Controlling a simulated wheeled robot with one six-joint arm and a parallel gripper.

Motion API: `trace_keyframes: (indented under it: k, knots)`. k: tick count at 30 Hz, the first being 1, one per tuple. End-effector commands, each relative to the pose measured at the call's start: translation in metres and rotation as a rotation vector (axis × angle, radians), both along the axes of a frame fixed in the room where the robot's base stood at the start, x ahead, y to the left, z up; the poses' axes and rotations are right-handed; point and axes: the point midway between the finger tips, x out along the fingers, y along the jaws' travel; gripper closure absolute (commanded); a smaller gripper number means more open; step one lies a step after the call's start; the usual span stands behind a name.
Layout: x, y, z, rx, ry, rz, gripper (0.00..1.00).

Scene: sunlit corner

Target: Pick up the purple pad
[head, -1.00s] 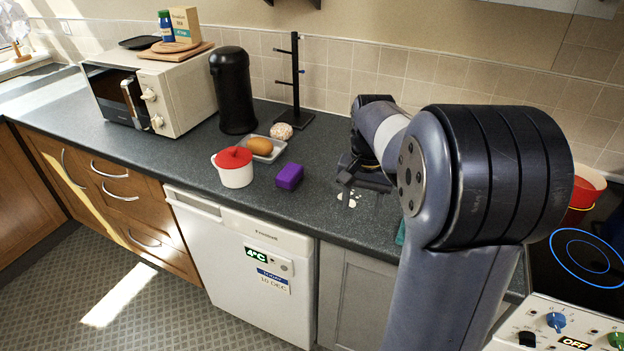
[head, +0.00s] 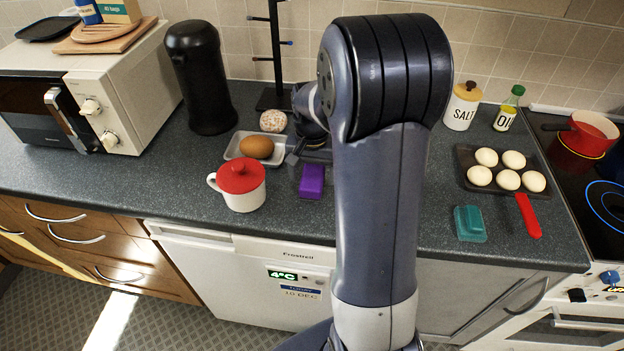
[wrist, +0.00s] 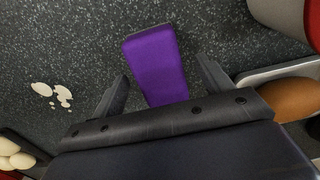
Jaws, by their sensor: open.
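The purple pad (head: 312,181) is a small block on the dark speckled counter, right of the white mug with the red lid. In the wrist view the purple pad (wrist: 156,66) lies ahead of and partly between the two fingers of my gripper (wrist: 162,88). My gripper is open, with one finger on each side of the pad's near end and a gap to each. The pad's near end is hidden behind the gripper body. In the head view my arm covers most of the gripper.
The lidded mug (head: 243,187) and a tray (head: 233,152) with a brown egg-shaped item (head: 257,147) stand close left of the pad. A black stand (head: 279,60) rises behind.

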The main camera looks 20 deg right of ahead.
Motion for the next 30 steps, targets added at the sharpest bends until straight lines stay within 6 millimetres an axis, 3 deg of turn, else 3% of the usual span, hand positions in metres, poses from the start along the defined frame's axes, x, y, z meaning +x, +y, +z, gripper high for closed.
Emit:
trace_keyframes:
  k: [4, 11, 30]
  knots:
    - [-0.0006, 0.0000, -0.0135, 0.000, 0.002, 0.000, 0.25]
    - [-0.0001, -0.0001, -0.0147, 0.000, 0.000, 0.000, 0.25]
    - [-0.0001, -0.0001, -0.0143, -0.001, -0.001, 0.000, 0.73]
